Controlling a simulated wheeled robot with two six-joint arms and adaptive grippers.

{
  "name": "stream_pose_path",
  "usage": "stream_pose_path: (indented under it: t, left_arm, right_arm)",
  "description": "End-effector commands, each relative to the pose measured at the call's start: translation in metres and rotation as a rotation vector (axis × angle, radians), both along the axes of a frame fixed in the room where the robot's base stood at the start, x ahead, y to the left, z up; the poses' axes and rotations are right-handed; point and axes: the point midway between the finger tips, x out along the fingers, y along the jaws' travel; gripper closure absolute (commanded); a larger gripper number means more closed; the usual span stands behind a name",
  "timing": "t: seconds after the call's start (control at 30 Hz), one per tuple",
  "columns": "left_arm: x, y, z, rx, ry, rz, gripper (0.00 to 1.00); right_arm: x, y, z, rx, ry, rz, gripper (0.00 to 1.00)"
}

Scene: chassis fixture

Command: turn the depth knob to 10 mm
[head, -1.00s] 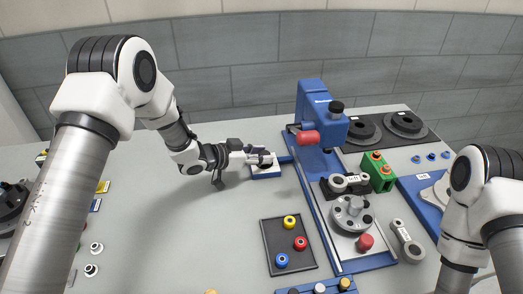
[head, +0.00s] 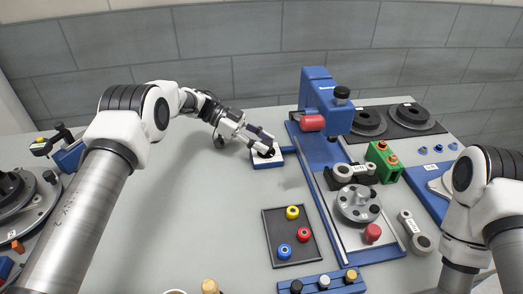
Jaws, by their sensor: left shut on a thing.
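A small blue block with a white top plate (head: 262,163) stands on the table, left of the blue press. My left gripper (head: 267,147) reaches down to it from the upper left. Its dark fingertips are shut on a small knob on the plate, which they mostly hide. No scale marks or number can be read on the plate. My right arm shows at the right edge, but its gripper is outside the view.
The blue press (head: 320,92) with a red cylinder and black top knob stands just right of the block. A dark tray (head: 271,238) with coloured rings lies in front. A green block (head: 381,160) stands farther right. The table left of the tray is clear.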

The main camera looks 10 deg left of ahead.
Motion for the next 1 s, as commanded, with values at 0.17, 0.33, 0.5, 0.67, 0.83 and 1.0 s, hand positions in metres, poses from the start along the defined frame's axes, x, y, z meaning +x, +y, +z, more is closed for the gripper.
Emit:
stream_pose_path:
  t: [0.17, 0.33, 0.5, 0.67, 0.83, 1.0]
  left_arm:
    - [0.0, -0.001, -0.006, 0.002, 0.001, -0.076, 0.98]
    - [0.0, -0.001, -0.003, 0.001, 0.002, -0.113, 0.98]
    - [0.0, -0.001, -0.002, 0.0, 0.004, -0.122, 0.98]
    - [0.0, -0.001, -0.002, 0.0, 0.004, -0.122, 0.98]
    - [0.0, -0.001, -0.002, -0.001, 0.004, -0.122, 0.42]
    - [0.001, -0.001, -0.001, -0.001, 0.002, -0.12, 0.38]
  right_arm:
    - [0.0, 0.0, -0.02, 0.0, 0.0, 0.0, 0.27]
    - [0.0, 0.0, -0.025, 0.0, 0.0, 0.0, 0.27]
    - [0.0, 0.0, -0.025, 0.0, 0.0, 0.0, 0.27]
    - [0.0, 0.0, -0.025, 0.0, 0.0, 0.0, 0.27]
    - [0.0, 0.0, -0.025, 0.0, 0.0, 0.0, 0.27]
    - [0.0, 0.0, -0.025, 0.0, 0.0, 0.0, 0.27]
